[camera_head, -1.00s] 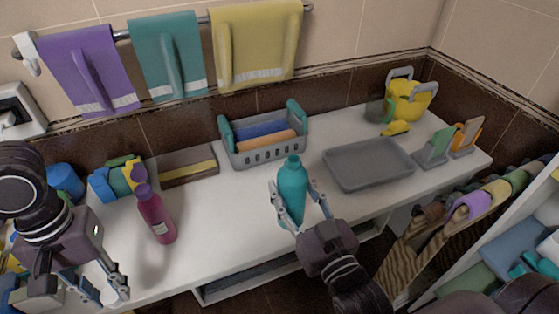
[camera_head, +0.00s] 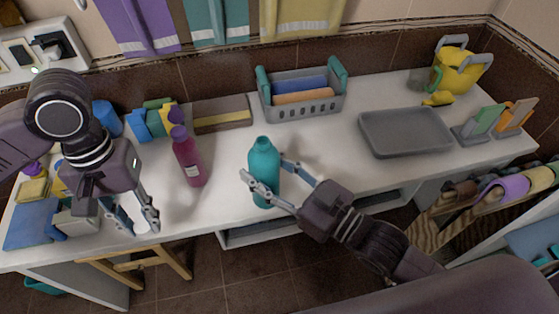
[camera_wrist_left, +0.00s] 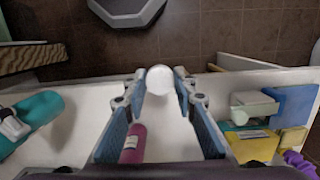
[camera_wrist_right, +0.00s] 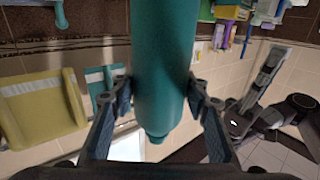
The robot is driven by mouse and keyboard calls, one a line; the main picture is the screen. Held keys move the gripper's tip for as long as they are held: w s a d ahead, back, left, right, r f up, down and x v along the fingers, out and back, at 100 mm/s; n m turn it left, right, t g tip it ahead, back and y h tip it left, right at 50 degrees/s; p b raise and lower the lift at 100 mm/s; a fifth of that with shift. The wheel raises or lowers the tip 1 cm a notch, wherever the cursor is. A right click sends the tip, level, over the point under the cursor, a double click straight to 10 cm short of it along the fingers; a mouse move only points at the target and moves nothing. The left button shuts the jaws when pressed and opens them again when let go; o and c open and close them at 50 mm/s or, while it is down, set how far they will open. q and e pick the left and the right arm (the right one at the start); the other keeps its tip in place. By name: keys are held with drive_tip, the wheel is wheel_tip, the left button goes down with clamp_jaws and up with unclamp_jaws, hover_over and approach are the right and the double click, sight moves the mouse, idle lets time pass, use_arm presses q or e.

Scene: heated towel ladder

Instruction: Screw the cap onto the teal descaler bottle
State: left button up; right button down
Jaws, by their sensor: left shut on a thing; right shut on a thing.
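The teal descaler bottle (camera_head: 264,165) looks upright near the counter's front edge, its narrow top bare and teal. I cannot tell whether its base touches the counter. My right gripper (camera_head: 262,186) is shut around its body, and the bottle fills the middle of the right wrist view (camera_wrist_right: 165,75). My left gripper (camera_head: 137,215) is shut on the white round cap (camera_wrist_left: 160,80), which sits between its fingertips in the left wrist view. That gripper is over the counter's front edge, left of the bottle and apart from it. The bottle also shows at the left of that view (camera_wrist_left: 38,112).
A magenta bottle (camera_head: 188,160) stands between the grippers, further back. A grey basket (camera_head: 302,104), a brown box (camera_head: 222,115) and a grey tray (camera_head: 405,131) lie behind. A wooden stool (camera_head: 135,266) is below the front edge.

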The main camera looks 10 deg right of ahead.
idle(0.4)
use_arm(q)
drive_tip(key=w+d+r+n, duration=0.1)
drive_tip(key=w+d+r, duration=0.2)
drive_tip(key=d+r, duration=0.25)
drive_tip(key=w+d+r+n, duration=0.1)
drive_tip(key=w+d+r, duration=0.3)
drive_tip(key=d, duration=0.3)
wheel_tip(320, 180, up, 9)
drive_tip(key=n, duration=0.1)
hover_over(262, 144)
drive_tip(key=w, duration=0.1)
drive_tip(key=shift+a+f, duration=0.1)
drive_tip(key=shift+a, duration=0.25)
drive_tip(key=shift+s+d+r, duration=0.1)
drive_tip(key=shift+d+r, duration=0.2)
drive_tip(key=shift+f, duration=0.2)
drive_tip(key=shift+f, duration=1.85)
drive_tip(key=shift+s, duration=0.1)
